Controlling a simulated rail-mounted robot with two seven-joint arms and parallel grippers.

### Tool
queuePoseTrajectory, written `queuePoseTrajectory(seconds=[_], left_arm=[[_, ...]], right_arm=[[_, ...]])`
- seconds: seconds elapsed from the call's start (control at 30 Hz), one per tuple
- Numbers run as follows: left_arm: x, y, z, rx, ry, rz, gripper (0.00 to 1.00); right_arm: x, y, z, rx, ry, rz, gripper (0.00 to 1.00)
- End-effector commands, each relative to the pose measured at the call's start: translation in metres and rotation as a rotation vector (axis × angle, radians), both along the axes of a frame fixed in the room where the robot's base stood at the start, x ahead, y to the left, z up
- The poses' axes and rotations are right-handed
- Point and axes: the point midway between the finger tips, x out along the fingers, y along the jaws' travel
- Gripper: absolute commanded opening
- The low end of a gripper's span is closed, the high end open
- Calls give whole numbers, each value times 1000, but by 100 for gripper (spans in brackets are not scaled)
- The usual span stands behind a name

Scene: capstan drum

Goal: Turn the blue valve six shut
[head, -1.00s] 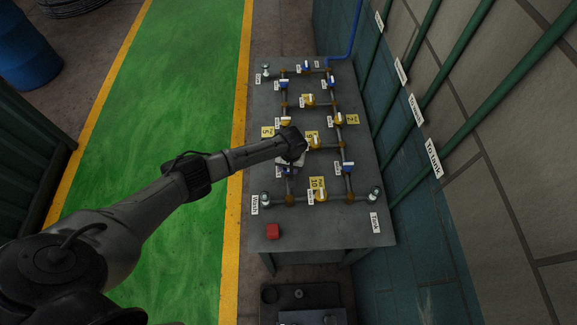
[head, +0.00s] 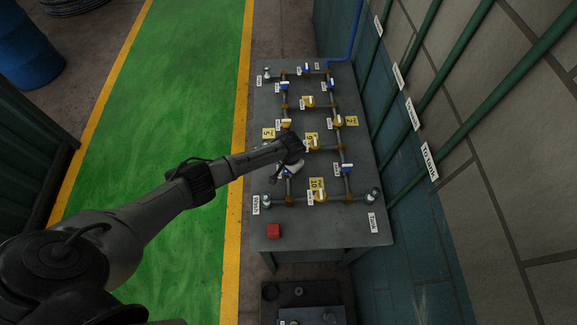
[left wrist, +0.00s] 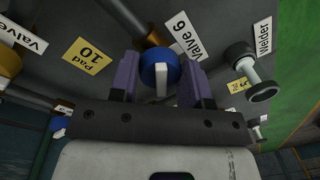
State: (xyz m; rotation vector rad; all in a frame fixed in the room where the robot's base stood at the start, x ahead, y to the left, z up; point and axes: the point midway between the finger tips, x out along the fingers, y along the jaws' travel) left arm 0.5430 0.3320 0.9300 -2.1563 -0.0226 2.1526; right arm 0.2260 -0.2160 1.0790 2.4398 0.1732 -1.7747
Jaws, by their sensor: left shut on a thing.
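The blue valve six (left wrist: 148,72) has a round blue body and a white handle (left wrist: 161,82) pointing toward my palm in the left wrist view. A white "Valve 6" label (left wrist: 184,36) lies beside it. My left gripper (left wrist: 159,76) has its two purple fingers on either side of the valve, shut on it. In the head view my left gripper (head: 288,173) is over the lower left of the pipe frame and hides most of this valve. My right gripper is not in view.
The grey table (head: 345,226) carries a pipe grid with several other blue and yellow valves, including one by the yellow "Pad 10" label (left wrist: 86,56). The green walkway (head: 180,80) is clear at left.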

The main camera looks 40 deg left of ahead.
Motion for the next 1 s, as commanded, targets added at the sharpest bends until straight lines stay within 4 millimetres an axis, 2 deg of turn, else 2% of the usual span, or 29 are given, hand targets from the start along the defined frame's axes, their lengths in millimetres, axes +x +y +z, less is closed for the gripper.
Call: queuePoseTrajectory(seconds=[0.6,1.0], left_arm=[[0,3,0,0,0,-579,20],[0,4,0,0,-2,-857,20]], right_arm=[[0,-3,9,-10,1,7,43],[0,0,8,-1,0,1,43]])
